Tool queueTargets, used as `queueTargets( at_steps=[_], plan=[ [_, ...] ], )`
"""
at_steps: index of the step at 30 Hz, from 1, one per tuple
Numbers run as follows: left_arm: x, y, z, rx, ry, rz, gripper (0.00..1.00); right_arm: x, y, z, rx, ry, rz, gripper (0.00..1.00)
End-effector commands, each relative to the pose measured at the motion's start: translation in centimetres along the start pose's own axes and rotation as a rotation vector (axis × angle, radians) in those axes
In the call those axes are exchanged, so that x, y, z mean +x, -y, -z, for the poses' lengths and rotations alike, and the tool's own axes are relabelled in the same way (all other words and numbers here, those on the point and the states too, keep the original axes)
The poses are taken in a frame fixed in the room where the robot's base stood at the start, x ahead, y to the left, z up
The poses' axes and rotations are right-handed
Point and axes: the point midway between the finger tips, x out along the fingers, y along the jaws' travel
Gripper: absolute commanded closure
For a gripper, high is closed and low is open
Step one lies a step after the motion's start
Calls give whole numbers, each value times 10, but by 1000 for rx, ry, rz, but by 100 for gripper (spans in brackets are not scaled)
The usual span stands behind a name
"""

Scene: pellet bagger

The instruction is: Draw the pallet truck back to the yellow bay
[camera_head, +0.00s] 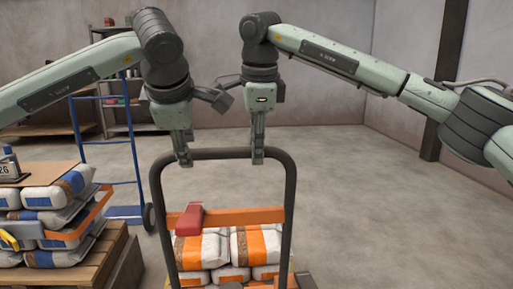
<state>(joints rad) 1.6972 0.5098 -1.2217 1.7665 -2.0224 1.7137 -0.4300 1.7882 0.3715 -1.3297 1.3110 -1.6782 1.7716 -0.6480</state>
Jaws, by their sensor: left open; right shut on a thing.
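The pallet truck's dark loop handle (290,200) stands upright in the middle of the head view, with an orange crossbar (255,215) and a red lever-like part (190,219) low on its left. White and orange bags (258,246) are stacked behind it. My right gripper (258,158) is shut on the handle's top bar, right of its middle. My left gripper (184,160) is open at the bar's left part, its fingertips overlapping the bar; I cannot tell whether they touch it. The truck's forks and wheels are hidden or out of frame. No yellow bay shows.
A wooden pallet (70,270) with blue-banded bags (55,195) stands at the left. A blue hand truck (133,160) stands behind it, and shelving (110,75) is at the back wall. The concrete floor (400,210) to the right is clear, up to a dark post (447,60).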

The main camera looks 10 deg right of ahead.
Motion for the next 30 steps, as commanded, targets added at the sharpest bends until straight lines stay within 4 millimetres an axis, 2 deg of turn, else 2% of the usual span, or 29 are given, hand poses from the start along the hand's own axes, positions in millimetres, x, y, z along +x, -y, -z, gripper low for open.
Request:
queueTargets(
  at_steps=[16, 21, 27, 28, 30],
  plan=[
    [-56, 2, 0, 1, 0, -3, 59, 0, 0, 0, 0, 2, 0, 100],
    [-64, 2, 0, 1, 1, -1, 59, -1, 0, 0, 0, 1, 0, 100],
    [-64, 2, 0, 1, 0, -1, 59, -1, 0, 0, -1, 1, -1, 100],
    [-64, 2, 0, 1, 0, -1, 59, -1, 0, 0, -1, 1, -1, 78],
    [-64, 2, 0, 1, 0, -1, 59, -1, 0, 0, -1, 1, -1, 69]
  ],
)
